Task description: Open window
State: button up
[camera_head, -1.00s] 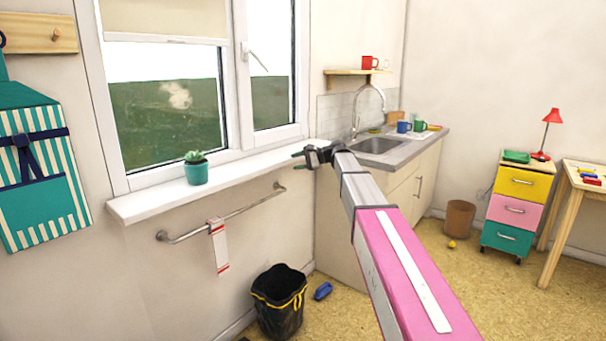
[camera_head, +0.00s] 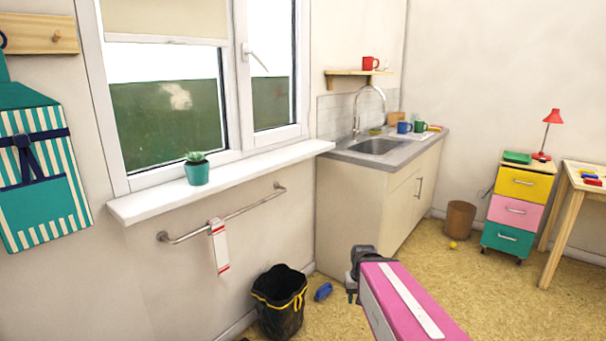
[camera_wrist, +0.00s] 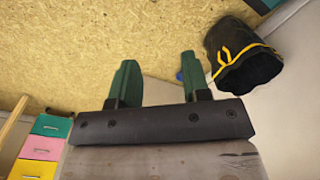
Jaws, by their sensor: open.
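The window (camera_head: 165,115) is on the wall at the left in the head view, with a white frame and a blind over its upper left pane. Its white handle (camera_head: 256,56) slants down to the right on the frame of the right sash. The sash looks shut against its frame. My gripper (camera_wrist: 158,80) shows in the wrist view with its two green fingers apart and nothing between them. In the head view my arm's end is low, in front of the sink cabinet, well below and to the right of the window.
A potted plant (camera_head: 196,170) stands on the white sill (camera_head: 240,172). A towel rail (camera_head: 235,213) with a cloth runs below. A black bin (camera_head: 279,305) and a blue object (camera_head: 323,291) are on the floor. The sink counter (camera_head: 357,157) stands right of the window.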

jog(key=w+a+r+n+t+y, duration=0.25)
jog(key=w+a+r, duration=0.25)
jog(key=w+r, duration=0.55)
jog(key=w+a+r+n+t+y, duration=0.1)
jog(key=w+a+r+n, duration=0.35)
jog(key=w+r, duration=0.6)
jog(key=w+a+r+n+t+y, duration=0.25)
jog(key=w+a+r, duration=0.25)
jog(key=w+r, duration=0.55)
jog(key=w+a+r+n+t+y, duration=0.1)
jog(key=w+a+r+n+y, duration=0.25)
jog(key=r, duration=1.15)
jog(key=w+a+r+n+t, duration=0.15)
jog(key=a+r+n, duration=0.35)
jog(key=r, duration=1)
jog(key=w+a+r+n+t+y, duration=0.1)
jog(key=w+a+r+n+y, duration=0.25)
jog(key=r, duration=1.15)
jog(key=w+a+f+h, duration=0.1)
jog(key=w+a+f, duration=0.1)
jog(key=w+a, duration=0.4)
jog(key=a+m, duration=0.1)
jog(key=a, duration=0.2)
jog(key=shift+w+a+f+h, duration=0.2)
jog(key=shift+a+f+h, duration=0.1)
jog(key=shift+f+h, duration=0.1)
grip_shut()
